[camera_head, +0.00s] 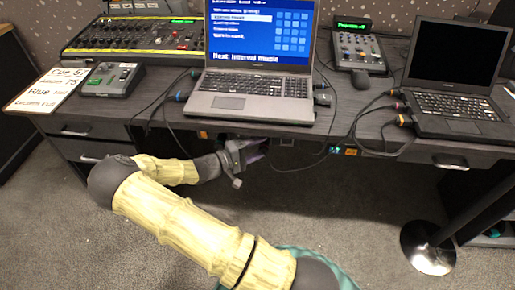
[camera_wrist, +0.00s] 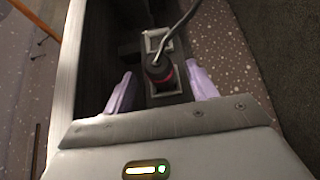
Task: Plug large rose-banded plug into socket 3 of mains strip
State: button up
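My gripper (camera_wrist: 162,88) shows two purple fingers spread wide apart in the wrist view. Between them stands a dark plug with a rose-red band (camera_wrist: 163,75), its grey cable running up and to the right. Clear gaps separate the plug from both fingers. The plug is over a dark strip with pale-framed sockets (camera_wrist: 156,38); one framed socket is above it in the picture, and another frame lies behind it. I cannot tell whether the plug is seated, nor read socket numbers. In the head view my gripper (camera_head: 262,150) is under the desk's front edge.
The desk (camera_head: 290,130) carries a laptop with a lit screen (camera_head: 262,35), a dark laptop (camera_head: 450,80), a mixing console (camera_head: 135,35) and small control boxes. Cables (camera_head: 357,125) hang over its front edge. A round-based stand (camera_head: 428,248) is on the floor at right.

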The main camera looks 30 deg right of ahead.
jog(key=shift+a, duration=0.1)
jog(key=a+p, duration=0.2)
jog(key=a, duration=1.5)
jog(key=shift+s+a, duration=0.15)
